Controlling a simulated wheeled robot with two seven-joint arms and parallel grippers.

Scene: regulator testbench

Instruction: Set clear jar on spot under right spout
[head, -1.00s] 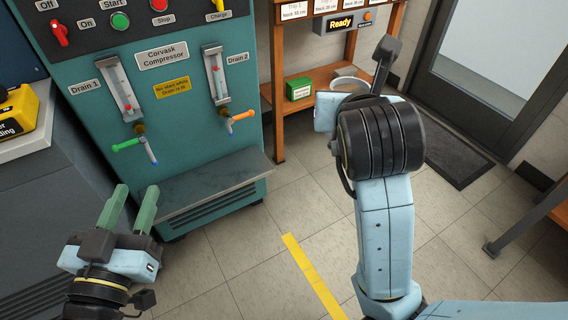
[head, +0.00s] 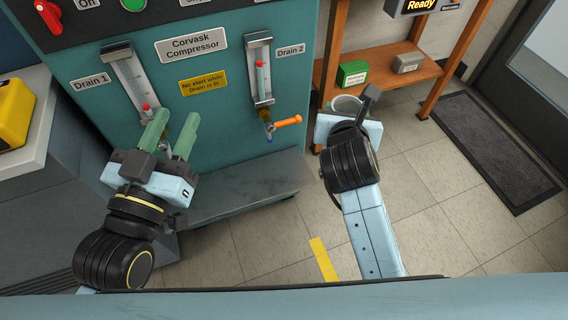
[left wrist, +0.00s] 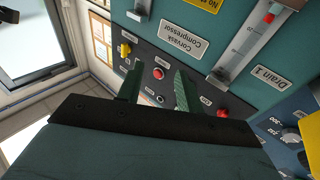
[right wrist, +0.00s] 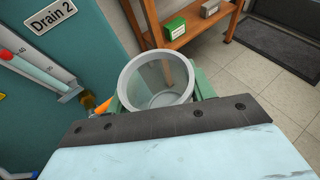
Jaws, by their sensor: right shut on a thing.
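The clear jar (head: 346,103) is mostly hidden behind my right wrist in the head view. In the right wrist view the jar (right wrist: 150,68) shows its open, round mouth and looks empty. My right gripper (right wrist: 158,94) is shut on it, one green finger at each side. The right spout (head: 268,137), under Drain 2 with an orange handle (head: 288,122), is to the left of the jar. The grey ledge (head: 245,190) lies below the spouts; no marked spot can be made out on it. My left gripper (head: 171,130) is open and empty before Drain 1.
The teal compressor (head: 215,125) fills the left and middle. A wooden shelf (head: 400,77) with a green box (head: 352,74) and a grey box (head: 409,63) stands to the right. Open floor (head: 420,165) lies between ledge and dark mat (head: 485,150).

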